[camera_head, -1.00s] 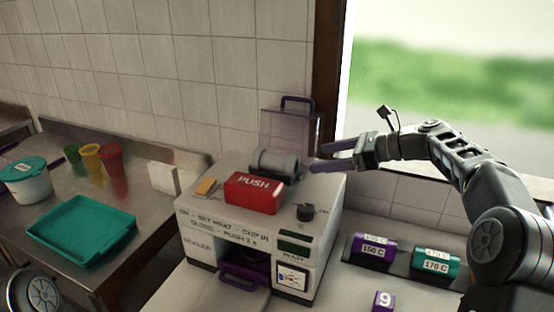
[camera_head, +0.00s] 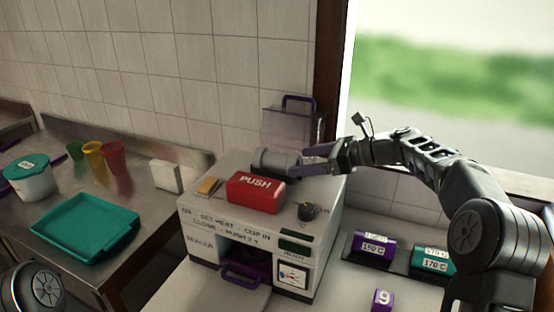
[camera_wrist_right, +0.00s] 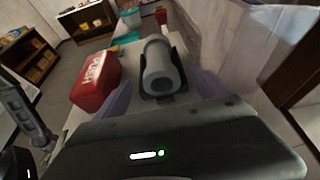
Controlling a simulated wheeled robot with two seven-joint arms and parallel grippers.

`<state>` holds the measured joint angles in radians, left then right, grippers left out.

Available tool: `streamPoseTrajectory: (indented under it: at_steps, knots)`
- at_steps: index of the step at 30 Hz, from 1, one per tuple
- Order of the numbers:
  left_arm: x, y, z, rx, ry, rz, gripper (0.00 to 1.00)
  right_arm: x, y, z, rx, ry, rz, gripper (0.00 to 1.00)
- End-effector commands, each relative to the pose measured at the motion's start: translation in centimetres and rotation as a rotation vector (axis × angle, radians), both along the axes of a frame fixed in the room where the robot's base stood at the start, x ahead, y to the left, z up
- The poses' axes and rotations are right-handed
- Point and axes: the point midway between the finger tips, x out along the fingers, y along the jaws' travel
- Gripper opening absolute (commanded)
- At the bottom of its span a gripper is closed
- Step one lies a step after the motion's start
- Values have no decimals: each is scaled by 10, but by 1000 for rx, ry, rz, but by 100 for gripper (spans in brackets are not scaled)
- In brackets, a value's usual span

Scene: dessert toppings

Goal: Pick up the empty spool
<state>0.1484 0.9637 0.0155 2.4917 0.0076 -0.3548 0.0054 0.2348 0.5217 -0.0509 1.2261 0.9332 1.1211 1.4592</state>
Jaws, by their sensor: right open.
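The empty spool (camera_head: 274,160) is a grey cylinder lying in a dark holder on top of the sealer machine (camera_head: 232,225), behind the red PUSH block (camera_head: 256,192). In the right wrist view the spool (camera_wrist_right: 160,66) lies end-on, between the two purple fingers. My right gripper (camera_head: 314,161) is open at the spool's right end, its fingers pointing left. In the right wrist view the fingers (camera_wrist_right: 163,97) are spread on either side of the spool and its holder; I cannot tell whether they touch it. My left gripper is not in view.
A clear lid with a purple handle (camera_head: 298,102) stands upright behind the spool. A black knob (camera_head: 308,211) and a yellow block (camera_head: 207,186) are on the machine's top. Purple (camera_head: 374,247) and teal (camera_head: 434,260) labelled rolls lie at right. A teal tray (camera_head: 82,228) is on the left table.

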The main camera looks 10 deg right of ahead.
Motion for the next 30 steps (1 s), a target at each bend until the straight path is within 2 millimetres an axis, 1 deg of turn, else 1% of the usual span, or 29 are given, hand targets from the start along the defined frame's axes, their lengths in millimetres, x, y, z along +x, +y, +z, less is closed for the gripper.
streamPoseTrajectory:
  at_steps: [1, 3, 6, 23, 30]
  knots:
    - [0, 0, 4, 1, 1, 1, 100, 4, 6, -1, 1, 2, 2, 82]
    - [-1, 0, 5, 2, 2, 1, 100, 7, 11, -4, 0, 2, 1, 82]
    - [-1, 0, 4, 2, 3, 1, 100, 10, 14, -7, 0, 0, 0, 82]
    - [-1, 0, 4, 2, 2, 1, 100, 9, 14, -7, 0, 0, 0, 82]
    - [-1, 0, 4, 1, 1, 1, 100, 9, 14, -7, 0, 0, 0, 62]
